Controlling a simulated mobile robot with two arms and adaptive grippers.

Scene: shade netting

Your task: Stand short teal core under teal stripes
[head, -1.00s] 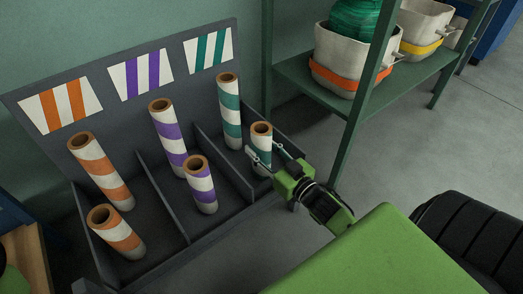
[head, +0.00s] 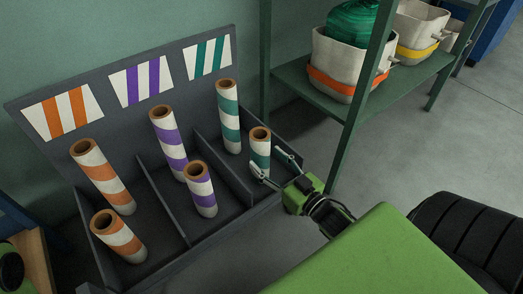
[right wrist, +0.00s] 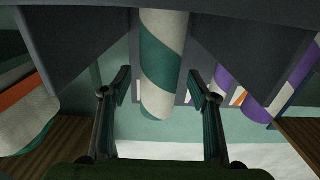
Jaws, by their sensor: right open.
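The short teal core (head: 261,146), a white tube with teal bands, stands upright in the right compartment, in front of the tall teal core (head: 228,118). The teal stripes panel (head: 210,58) is on the backboard above that compartment. My right gripper (head: 271,166) is open at the near side of the short core, its fingers apart and nothing gripped. In the right wrist view the short core (right wrist: 161,70) shows between the spread fingers, with gaps on both sides. Its lower end is partly hidden by a finger in the head view.
Purple cores (head: 168,143) stand in the middle compartment and orange cores (head: 102,176) in the left one, with low dividers (head: 222,168) between. A green shelf (head: 310,83) with baskets is at the right. Open floor (head: 420,150) lies beyond it.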

